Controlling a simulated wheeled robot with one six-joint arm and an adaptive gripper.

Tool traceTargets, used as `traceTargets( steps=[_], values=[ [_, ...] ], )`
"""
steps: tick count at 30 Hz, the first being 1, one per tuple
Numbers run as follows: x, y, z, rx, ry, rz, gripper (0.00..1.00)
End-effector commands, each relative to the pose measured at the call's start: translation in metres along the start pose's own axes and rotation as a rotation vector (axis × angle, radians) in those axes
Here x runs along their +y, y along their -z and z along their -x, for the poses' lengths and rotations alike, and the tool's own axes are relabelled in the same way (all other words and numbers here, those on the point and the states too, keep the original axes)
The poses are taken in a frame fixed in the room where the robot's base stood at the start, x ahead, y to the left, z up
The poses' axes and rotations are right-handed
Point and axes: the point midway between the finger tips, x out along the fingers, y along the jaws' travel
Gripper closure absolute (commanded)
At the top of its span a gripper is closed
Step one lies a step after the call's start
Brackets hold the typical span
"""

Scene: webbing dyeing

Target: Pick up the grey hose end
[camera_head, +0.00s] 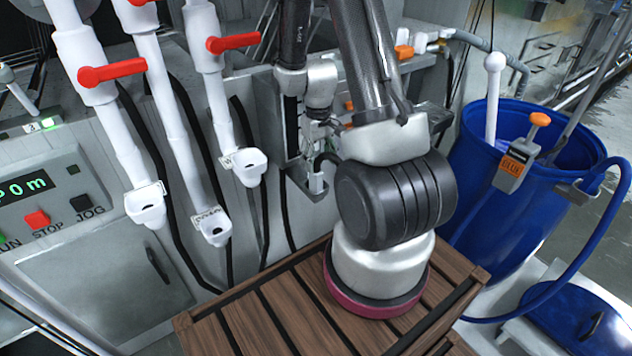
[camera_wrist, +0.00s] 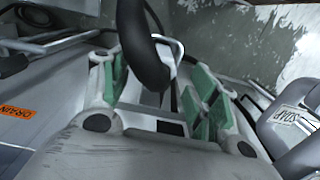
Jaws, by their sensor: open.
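In the wrist view my gripper (camera_wrist: 160,88) is open, with green pads on its two fingers. A thick dark hose (camera_wrist: 146,55) hangs into the space between the fingers; I cannot tell whether it touches a pad. In the head view a thin dark hose (camera_head: 328,158) arches into a small light grey end piece (camera_head: 317,183) beside my arm, low against the machine. Another grey hose (camera_head: 490,45) runs from the fittings at the upper right to behind the blue barrel. My arm hides much of the gripper in the head view.
Several white pipes with red valve handles (camera_head: 112,72) and funnel outlets (camera_head: 146,203) stand left. A wooden slatted platform (camera_head: 255,318) lies below my arm. A blue barrel (camera_head: 480,215) with a blue hose (camera_head: 600,240) stands right. In the wrist view a SOAP label (camera_wrist: 287,116) is close right.

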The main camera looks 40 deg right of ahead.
Motion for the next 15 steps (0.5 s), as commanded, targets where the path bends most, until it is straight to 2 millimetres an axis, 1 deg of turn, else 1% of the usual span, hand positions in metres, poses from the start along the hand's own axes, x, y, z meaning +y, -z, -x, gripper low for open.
traceTargets(
  steps=[3,8,11,15],
  values=[
    [0.001,0.007,-0.007,0.031,-0.006,0.019,0.39],
    [0.0,0.007,-0.026,0.028,-0.005,0.023,0.39],
    [-0.002,0.007,-0.039,0.027,-0.005,0.023,0.39],
    [-0.005,0.008,-0.062,0.027,-0.005,0.022,0.39]
  ],
)
